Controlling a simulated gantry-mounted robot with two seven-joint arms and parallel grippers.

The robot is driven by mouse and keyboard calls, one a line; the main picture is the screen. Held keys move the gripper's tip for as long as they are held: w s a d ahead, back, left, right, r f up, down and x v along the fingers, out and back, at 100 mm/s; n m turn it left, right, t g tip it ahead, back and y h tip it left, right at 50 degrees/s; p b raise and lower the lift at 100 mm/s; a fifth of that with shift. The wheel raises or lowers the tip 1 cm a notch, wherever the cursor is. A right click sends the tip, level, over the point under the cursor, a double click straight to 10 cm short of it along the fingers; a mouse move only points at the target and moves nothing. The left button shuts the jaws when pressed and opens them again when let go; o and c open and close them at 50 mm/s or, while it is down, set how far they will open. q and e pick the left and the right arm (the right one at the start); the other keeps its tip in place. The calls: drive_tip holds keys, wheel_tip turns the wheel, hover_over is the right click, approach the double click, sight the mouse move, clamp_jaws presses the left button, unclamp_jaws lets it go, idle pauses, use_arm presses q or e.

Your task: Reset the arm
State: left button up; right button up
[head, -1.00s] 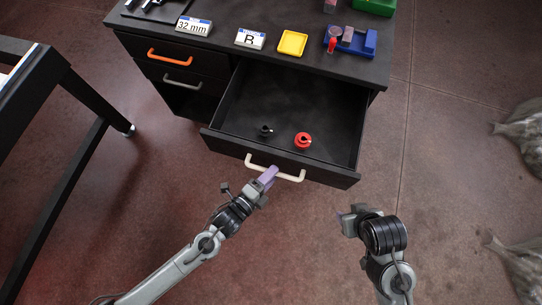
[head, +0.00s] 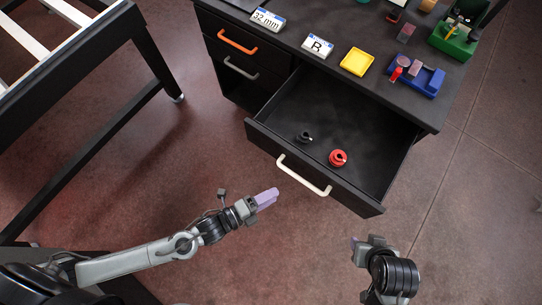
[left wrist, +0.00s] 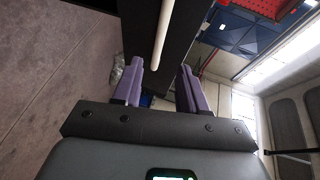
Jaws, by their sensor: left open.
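My left arm reaches in from the left in the head view. Its gripper (head: 266,198) is in free air, just in front of and to the left of the white handle (head: 304,176) of the open drawer. In the left wrist view its two purple fingers (left wrist: 160,85) stand apart with nothing between them, and the pale handle (left wrist: 163,35) lies beyond them. My right gripper (head: 357,245) is at the lower right, apart from the drawer. Its fingers are mostly hidden, so its opening cannot be told.
The open drawer (head: 345,130) holds a black part (head: 304,137) and a red part (head: 338,158). On the desk are a yellow tray (head: 357,62), a blue holder (head: 427,81) and a green box (head: 453,43). A dark table frame (head: 150,60) stands left. Floor in front is clear.

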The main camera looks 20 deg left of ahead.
use_arm(q)
drive_tip(key=w+a+r+n+t+y, duration=0.1)
drive_tip(key=w+a+r+n+y, duration=0.4)
drive_tip(key=r+n, duration=0.4)
drive_tip(key=s+a+f+n+g+y, duration=0.3)
drive_tip(key=s+a+n+g+y, duration=0.2)
drive_tip(key=s+a+n+g, duration=0.65)
wheel_tip(320, 180, up, 33)
drive_tip(key=w+d+n+t+p, duration=0.2)
drive_tip(key=n+p, duration=0.1)
drive_tip(key=p, duration=3.1)
wheel_tip(320, 180, down, 55)
drive_tip(key=b, duration=5.5)
drive_tip(key=shift+s+a, duration=0.25)
